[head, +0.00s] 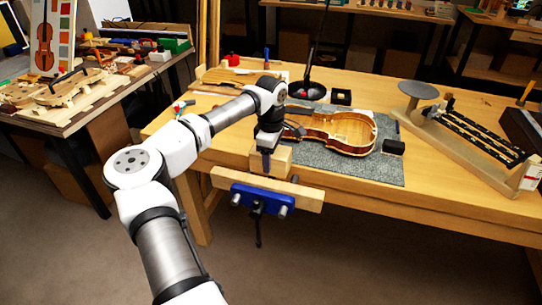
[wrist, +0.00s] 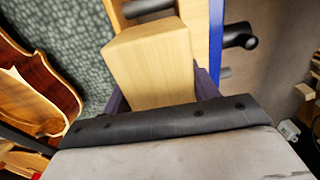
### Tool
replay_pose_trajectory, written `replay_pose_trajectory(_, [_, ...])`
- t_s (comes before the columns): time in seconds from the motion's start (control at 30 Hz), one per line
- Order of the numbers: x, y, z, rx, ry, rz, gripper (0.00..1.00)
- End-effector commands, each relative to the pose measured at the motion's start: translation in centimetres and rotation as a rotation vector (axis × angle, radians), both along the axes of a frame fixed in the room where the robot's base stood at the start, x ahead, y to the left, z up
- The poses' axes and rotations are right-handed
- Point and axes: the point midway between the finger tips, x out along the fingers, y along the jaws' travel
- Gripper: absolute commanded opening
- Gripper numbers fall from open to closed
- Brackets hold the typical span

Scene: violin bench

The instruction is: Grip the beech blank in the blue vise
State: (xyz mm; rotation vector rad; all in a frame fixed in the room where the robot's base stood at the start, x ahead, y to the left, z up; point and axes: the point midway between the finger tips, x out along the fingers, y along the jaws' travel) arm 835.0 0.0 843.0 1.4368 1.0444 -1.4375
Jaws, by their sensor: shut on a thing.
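The beech blank (head: 284,160) is a pale wooden block at the front edge of the bench. My gripper (head: 266,160) points down from above and is shut on it. The wrist view shows the blank (wrist: 150,62) between my two fingers, partly hidden by the gripper body. The blue vise (head: 262,199) is on the bench front, with a long wooden jaw (head: 308,194) and a handle hanging below. The blank is at the vise, just behind the wooden jaw in the head view. I cannot tell whether the jaws touch it.
An open violin body (head: 345,133) lies on a grey mat (head: 375,171) right of my gripper, with a small black block (head: 393,147) beside it. A lamp base (head: 307,90) stands behind. A long wooden fixture (head: 465,135) is at right. Floor is clear before the bench.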

Motion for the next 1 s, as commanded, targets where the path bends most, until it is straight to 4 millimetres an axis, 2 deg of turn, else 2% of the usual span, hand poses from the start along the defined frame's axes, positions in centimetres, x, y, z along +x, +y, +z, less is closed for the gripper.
replay_pose_trajectory(0.67, [0.02,-0.03,0.04,0.000,-0.001,0.000,0.26])
replay_pose_trajectory(1.0, [0.02,-0.03,-0.71,0.000,-0.001,0.000,0.26])
